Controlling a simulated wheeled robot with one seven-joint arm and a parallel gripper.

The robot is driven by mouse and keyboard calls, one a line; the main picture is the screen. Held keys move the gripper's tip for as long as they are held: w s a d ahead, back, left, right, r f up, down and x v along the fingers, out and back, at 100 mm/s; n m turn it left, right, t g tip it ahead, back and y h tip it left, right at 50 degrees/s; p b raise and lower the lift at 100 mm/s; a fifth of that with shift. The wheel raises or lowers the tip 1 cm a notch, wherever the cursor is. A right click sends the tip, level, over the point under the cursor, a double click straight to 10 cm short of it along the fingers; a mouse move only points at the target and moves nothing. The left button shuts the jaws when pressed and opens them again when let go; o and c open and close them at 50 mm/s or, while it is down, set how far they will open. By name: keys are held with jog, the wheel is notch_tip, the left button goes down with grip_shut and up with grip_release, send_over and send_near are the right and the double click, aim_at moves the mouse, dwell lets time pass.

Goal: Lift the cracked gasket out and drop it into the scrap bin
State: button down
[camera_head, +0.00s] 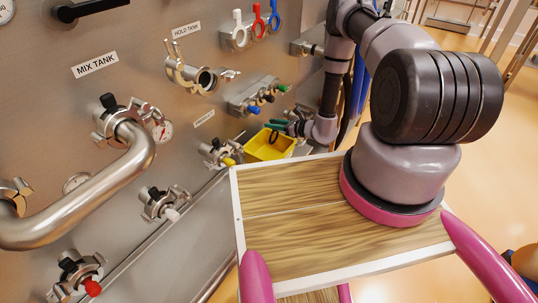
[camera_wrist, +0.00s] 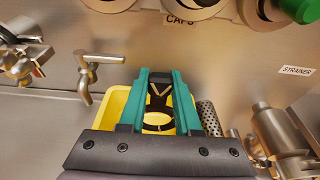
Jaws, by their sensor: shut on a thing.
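My gripper (camera_head: 279,126) has teal fingers and is beside the steel panel in the head view. In the wrist view my gripper (camera_wrist: 158,76) is shut on the cracked gasket (camera_wrist: 158,128), a thin dark ring hanging between the fingers. The gasket (camera_head: 273,137) shows small and dark in the head view, in front of the yellow scrap bin (camera_head: 262,156). The scrap bin (camera_wrist: 115,103) lies behind the fingers and gasket in the wrist view. Whether the gasket is above the bin's rim or inside it is hard to tell. The crack is not clear.
A perforated strainer tube (camera_wrist: 208,117) and steel fittings (camera_wrist: 280,128) are right of the bin. A small tap (camera_wrist: 95,70) is to its left. Caps (camera_head: 267,96) sit on a rack above. The hold tank clamp port (camera_head: 200,76) stands out from the panel.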

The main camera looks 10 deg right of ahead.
jog(key=shift+f, duration=0.25)
jog(key=c, duration=0.5)
grip_release()
jog(key=v, duration=1.1)
jog(key=shift+a, duration=0.1)
